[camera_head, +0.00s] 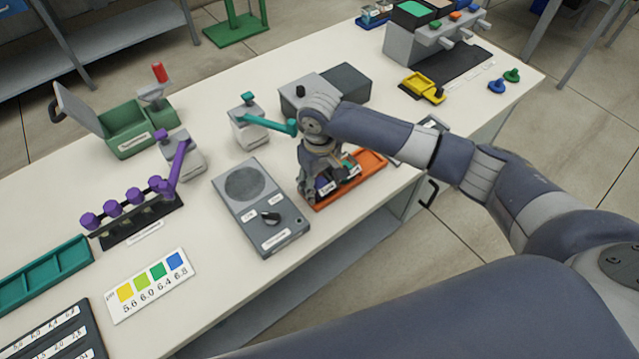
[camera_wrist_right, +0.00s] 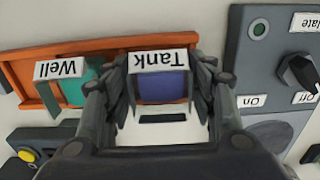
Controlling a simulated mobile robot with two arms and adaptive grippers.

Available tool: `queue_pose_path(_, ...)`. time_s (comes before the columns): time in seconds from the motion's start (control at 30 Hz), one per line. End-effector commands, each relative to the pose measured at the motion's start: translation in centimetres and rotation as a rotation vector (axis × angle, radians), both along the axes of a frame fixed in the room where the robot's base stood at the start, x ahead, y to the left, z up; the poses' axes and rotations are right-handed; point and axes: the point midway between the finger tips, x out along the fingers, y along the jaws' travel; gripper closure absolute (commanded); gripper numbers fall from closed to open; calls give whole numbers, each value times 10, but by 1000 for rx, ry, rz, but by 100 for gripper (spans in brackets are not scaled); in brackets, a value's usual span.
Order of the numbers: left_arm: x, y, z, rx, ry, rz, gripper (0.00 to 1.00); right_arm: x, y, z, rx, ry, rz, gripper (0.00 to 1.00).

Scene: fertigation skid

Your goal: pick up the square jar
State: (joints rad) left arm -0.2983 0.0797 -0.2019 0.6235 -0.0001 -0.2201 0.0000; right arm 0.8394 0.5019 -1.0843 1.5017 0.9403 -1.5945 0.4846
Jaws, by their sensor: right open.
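My right gripper (camera_head: 325,185) is open above the orange tray (camera_head: 372,161), pointing down. In the right wrist view, a blue-purple jar (camera_wrist_right: 162,90) labelled "Tank" has a square-looking outline and lies between the open fingers (camera_wrist_right: 163,82). I cannot tell whether either finger touches it. A teal jar (camera_wrist_right: 92,75) labelled "Well" sits to its left in the tray, partly hidden by a finger. In the head view the gripper covers much of both jars. My left gripper is not in view.
A grey stirrer-like device (camera_head: 262,205) with a knob stands close left of the tray. A teal-handled device (camera_head: 250,125) and a dark grey box (camera_head: 344,84) stand behind. The table's front edge runs close to the tray. The white tabletop near the pH color card (camera_head: 150,284) has free room.

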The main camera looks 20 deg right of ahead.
Motion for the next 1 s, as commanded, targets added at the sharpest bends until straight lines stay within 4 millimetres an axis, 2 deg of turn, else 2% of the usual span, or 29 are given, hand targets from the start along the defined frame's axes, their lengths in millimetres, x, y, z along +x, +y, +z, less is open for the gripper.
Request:
queue_pose_path(0.17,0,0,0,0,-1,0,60,0,0,0,0,0,1,48)
queue_pose_path(0.3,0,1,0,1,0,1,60,0,0,0,0,0,0,80)
queue_pose_path(0.33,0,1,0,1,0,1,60,0,0,0,0,-1,0,85)
queue_pose_path(0.77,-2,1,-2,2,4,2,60,1,0,6,1,-2,0,85)
queue_pose_path(0.87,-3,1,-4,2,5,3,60,1,1,14,2,-3,1,85)
queue_pose_path(1.0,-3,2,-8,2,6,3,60,1,1,36,4,-4,1,85)
